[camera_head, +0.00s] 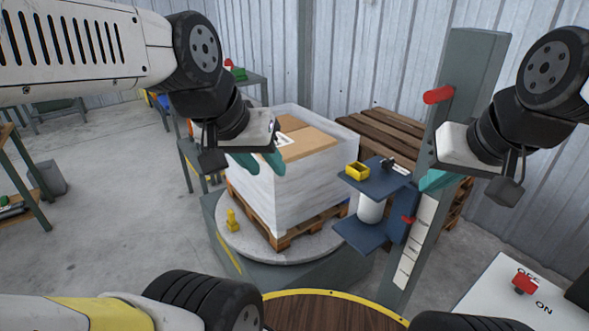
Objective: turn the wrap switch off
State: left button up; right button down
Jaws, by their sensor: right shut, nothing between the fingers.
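The wrap switch (525,283) is a small red lever on a white panel (487,292) at the lower right. The panel is marked OFF at the back and ON at the front. The lever shows close to the OFF lettering; I cannot tell for certain which way it is set. My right gripper (438,181) is shut and empty, in front of the grey mast, above and to the left of the switch, apart from it. My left gripper (260,163) has its teal fingers spread, empty, in front of the wrapped load.
A wrapped load (300,184) of boxes stands on a pallet on a round turntable (240,243). The grey mast (428,213) carries a blue film carriage (372,182) and a red handle (438,95). A wooden round top (330,312) lies at the front. Open floor is at the left.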

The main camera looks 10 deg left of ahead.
aim_at(524, 283)
jog(key=z, duration=2.3)
